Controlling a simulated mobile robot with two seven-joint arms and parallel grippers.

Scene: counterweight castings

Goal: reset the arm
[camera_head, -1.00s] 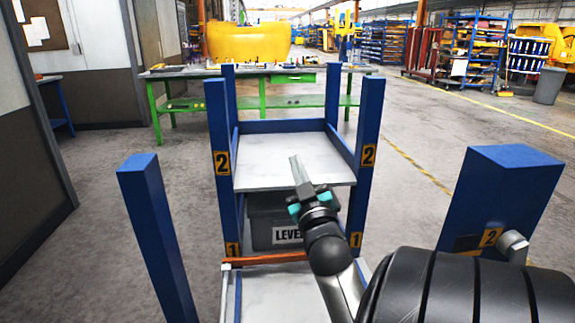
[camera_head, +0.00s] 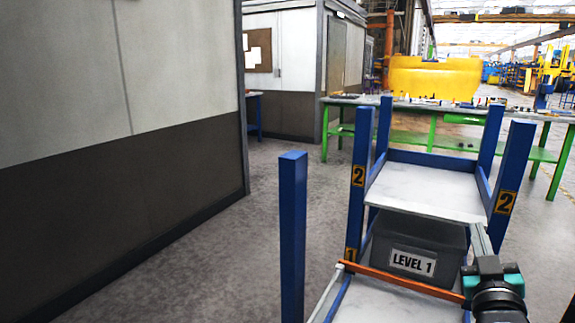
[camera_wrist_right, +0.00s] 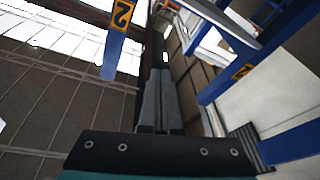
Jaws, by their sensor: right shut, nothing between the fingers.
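My right gripper (camera_head: 481,240) shows at the lower right of the head view, with teal parts at its wrist and its fingers pointing up. It is in front of the right side of the blue rack. In the right wrist view its two grey fingers (camera_wrist_right: 159,85) lie together, shut with nothing between them. The fingers overlap the edge of the rack's shelf and the grey bin in the head view; I cannot tell whether they touch. My left gripper is not in view.
The blue rack has a pale upper shelf (camera_head: 425,190), posts marked 2, and an orange bar (camera_head: 400,280) across its front. A grey bin (camera_head: 418,242) labelled LEVEL 1 sits below the shelf. Floor (camera_head: 215,240) farther left is clear.

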